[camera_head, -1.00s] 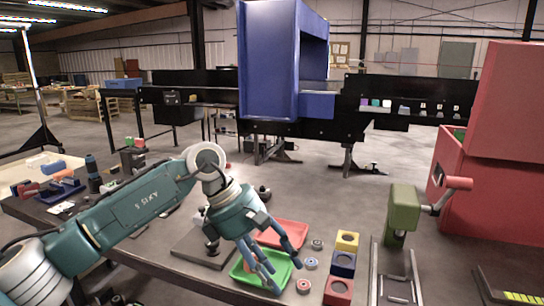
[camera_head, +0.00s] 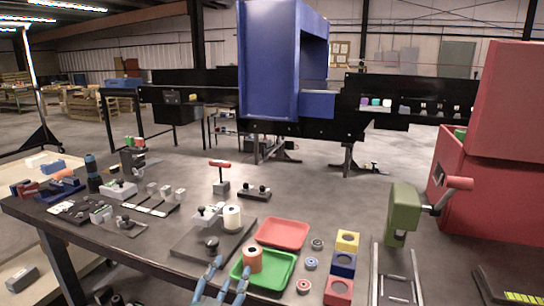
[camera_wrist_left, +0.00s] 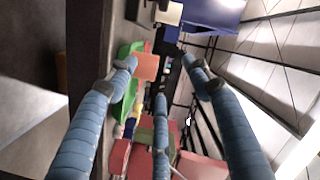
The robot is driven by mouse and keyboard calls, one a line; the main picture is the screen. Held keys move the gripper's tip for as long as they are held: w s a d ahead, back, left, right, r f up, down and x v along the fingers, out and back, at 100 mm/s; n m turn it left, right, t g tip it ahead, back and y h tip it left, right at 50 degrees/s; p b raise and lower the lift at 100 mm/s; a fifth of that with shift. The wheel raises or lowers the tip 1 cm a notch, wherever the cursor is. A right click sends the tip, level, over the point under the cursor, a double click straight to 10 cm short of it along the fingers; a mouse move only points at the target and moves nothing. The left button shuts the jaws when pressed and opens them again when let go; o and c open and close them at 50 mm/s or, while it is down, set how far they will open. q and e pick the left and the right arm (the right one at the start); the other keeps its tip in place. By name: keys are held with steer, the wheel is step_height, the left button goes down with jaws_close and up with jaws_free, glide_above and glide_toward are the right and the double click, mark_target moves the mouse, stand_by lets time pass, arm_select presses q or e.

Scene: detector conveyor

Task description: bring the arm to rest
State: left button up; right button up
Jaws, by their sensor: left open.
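My left gripper (camera_head: 232,268) is at the bottom edge of the head view, with only its blue fingers showing. They are spread and empty, close to the near-left edge of the green tray (camera_head: 284,277). In the left wrist view the fingers of the left gripper (camera_wrist_left: 160,85) are wide apart with nothing between them. An orange cylinder (camera_head: 253,260) stands upright in the green tray, apart from the fingers as far as I can tell. It also shows in the left wrist view (camera_wrist_left: 147,66). The rest of the left arm is out of the head view. My right gripper is not in view.
A red tray (camera_head: 283,233) lies behind the green one. A white cylinder (camera_head: 232,218) stands on a dark plate (camera_head: 190,243). Blocks (camera_head: 343,264) and small rings stand to the right. A green press-like device (camera_head: 403,212) stands further right.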

arm_select(q)
steer(key=s+a+f+n+g+y, duration=0.1)
steer(key=s+a+f+n+g, duration=0.1)
steer(key=s+a+f, duration=0.3)
steer(key=s+f+n+g+y, duration=0.1)
steer(key=s+f+n+g, duration=0.1)
steer(key=f, duration=0.4)
steer(key=s+a+f+n+g, duration=0.3)
steer(key=s+f+g, duration=0.3)
steer(key=s, duration=0.6)
steer(key=s+a+f+n+g, duration=0.2)
steer(key=s+a+f+g, duration=0.15)
steer(key=s+f, duration=0.7)
steer(key=s+d+f+g, duration=0.1)
steer(key=s+f, duration=0.1)
steer(key=f, duration=1)
steer(key=s+f, duration=0.2)
steer(key=f, duration=0.9)
steer(key=s+a+f+g+y, duration=0.1)
steer(key=s+a+f, duration=0.2)
steer(key=s+f, duration=1.3)
steer(key=shift+s+f, duration=0.3)
steer(key=shift+s, duration=0.45)
